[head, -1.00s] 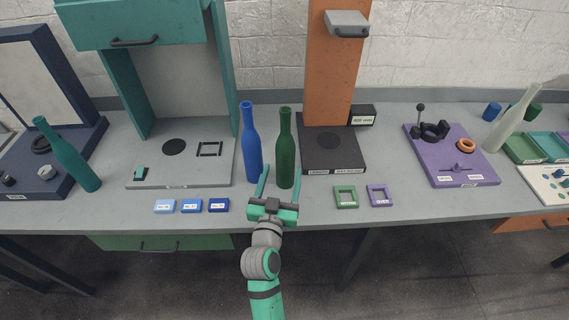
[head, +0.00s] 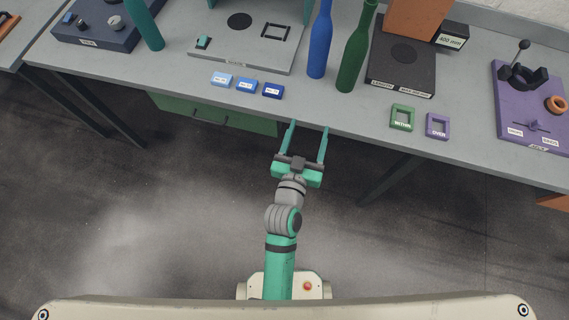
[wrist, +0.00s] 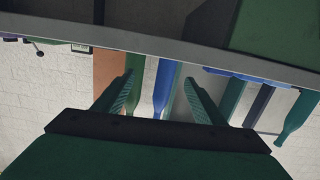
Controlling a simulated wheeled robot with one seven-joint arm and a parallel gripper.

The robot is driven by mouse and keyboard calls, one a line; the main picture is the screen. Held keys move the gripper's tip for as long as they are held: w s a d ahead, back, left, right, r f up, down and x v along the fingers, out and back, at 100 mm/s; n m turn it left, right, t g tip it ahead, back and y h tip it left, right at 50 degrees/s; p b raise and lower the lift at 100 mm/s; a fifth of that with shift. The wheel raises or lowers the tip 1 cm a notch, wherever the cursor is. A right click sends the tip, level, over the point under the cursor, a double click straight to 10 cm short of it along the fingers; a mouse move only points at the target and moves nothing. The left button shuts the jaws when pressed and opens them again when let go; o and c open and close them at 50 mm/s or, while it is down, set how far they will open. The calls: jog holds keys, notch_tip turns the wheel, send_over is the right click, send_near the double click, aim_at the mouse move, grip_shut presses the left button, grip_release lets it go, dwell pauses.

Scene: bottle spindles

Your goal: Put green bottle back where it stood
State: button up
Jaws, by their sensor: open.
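The green bottle (head: 355,60) stands upright on the grey bench in the head view, its top cut off by the frame. The blue bottle (head: 320,45) stands upright just to its left, with a small gap between their bases. My gripper (head: 309,126) is open and empty, in front of the bench's front edge, below and left of the green bottle in the picture. In the wrist view, the blue bottle (wrist: 163,85) shows between my spread fingers, and the green bottle (wrist: 134,75) shows by the left finger. The bench edge hides part of both.
A black block (head: 402,72) stands right of the green bottle, by an orange column (head: 418,18). Small green (head: 402,117) and purple (head: 438,126) frames lie near the front edge. Blue tags (head: 247,86) lie left. A teal bottle (head: 146,26) stands far left. The floor ahead is clear.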

jog(key=s+a+f+n+y, duration=0.1)
jog(key=s+a+f+y, duration=0.15)
jog(key=s, duration=0.45)
jog(key=s+a+f+n+y, duration=0.15)
jog(key=s+a, duration=0.25)
jog(key=s, duration=0.4)
jog(key=s+r+y, duration=0.1)
jog(key=s, duration=1.1)
jog(key=shift+a+r+g, duration=0.2)
jog(key=shift+r+g, duration=0.15)
jog(key=shift+g, duration=0.05)
jog(key=shift+d, duration=0.1)
